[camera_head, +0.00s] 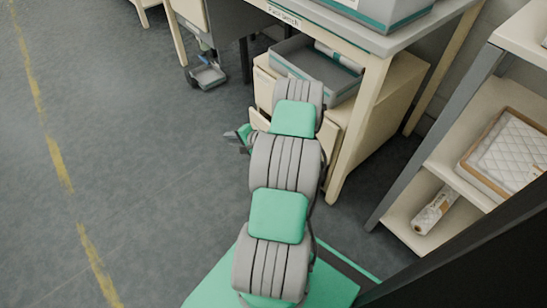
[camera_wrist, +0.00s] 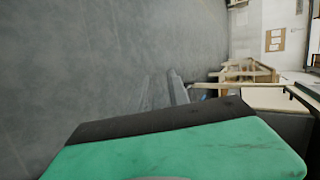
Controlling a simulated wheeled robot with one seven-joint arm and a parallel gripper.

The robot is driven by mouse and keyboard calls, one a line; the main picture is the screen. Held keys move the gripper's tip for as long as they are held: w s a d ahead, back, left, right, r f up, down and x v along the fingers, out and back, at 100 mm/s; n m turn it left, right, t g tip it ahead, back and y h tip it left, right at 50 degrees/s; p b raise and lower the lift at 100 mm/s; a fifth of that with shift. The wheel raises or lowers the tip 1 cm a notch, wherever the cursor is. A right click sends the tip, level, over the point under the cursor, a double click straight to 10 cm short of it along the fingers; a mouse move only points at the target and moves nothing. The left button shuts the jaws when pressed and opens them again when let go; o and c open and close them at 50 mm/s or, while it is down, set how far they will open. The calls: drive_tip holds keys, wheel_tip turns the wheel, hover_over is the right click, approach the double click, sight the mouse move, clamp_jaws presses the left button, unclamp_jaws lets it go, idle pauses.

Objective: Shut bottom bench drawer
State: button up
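The bench (camera_head: 372,38) stands at upper centre right in the head view, with a beige drawer unit (camera_head: 388,112) under it. A lower beige drawer front (camera_head: 258,121) shows just left of my arm and seems to stick out from the unit. My arm hides most of it, so how far it is out is unclear. My gripper (camera_head: 237,137) is low, beside and slightly left of that front, with a small gap or contact I cannot tell. In the wrist view its green and black body fills the bottom; whether the fingers are open is unclear.
A grey tray (camera_head: 345,88) with a pale roll sits at the top of the unit. A wheeled grey thing (camera_head: 207,75) stands on the floor behind. A shelf (camera_head: 480,110) with a quilted pad is at right. The floor at left is clear.

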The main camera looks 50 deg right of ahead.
drive_tip(key=s+d+f+m+t+h+b, duration=0.1)
drive_tip(key=s+d+f+m+h, duration=0.3)
drive_tip(key=s+d+f+m, duration=0.25)
drive_tip(key=s+d+f+m+h+b, duration=0.1)
drive_tip(key=s+d+f+m+h, duration=0.4)
drive_tip(key=s+f, duration=0.35)
drive_tip(key=shift+m, duration=0.65)
drive_tip(key=b+x, duration=0.1)
drive_tip(key=x, duration=0.1)
drive_tip(key=b+x, duration=0.1)
drive_tip(key=x, duration=0.1)
drive_tip(key=shift+w+f+b, duration=0.1)
drive_tip(key=shift+w+b, duration=0.2)
drive_tip(key=shift+w, duration=0.15)
drive_tip(key=shift+w+d, duration=0.2)
drive_tip(key=shift+w, duration=0.2)
clamp_jaws()
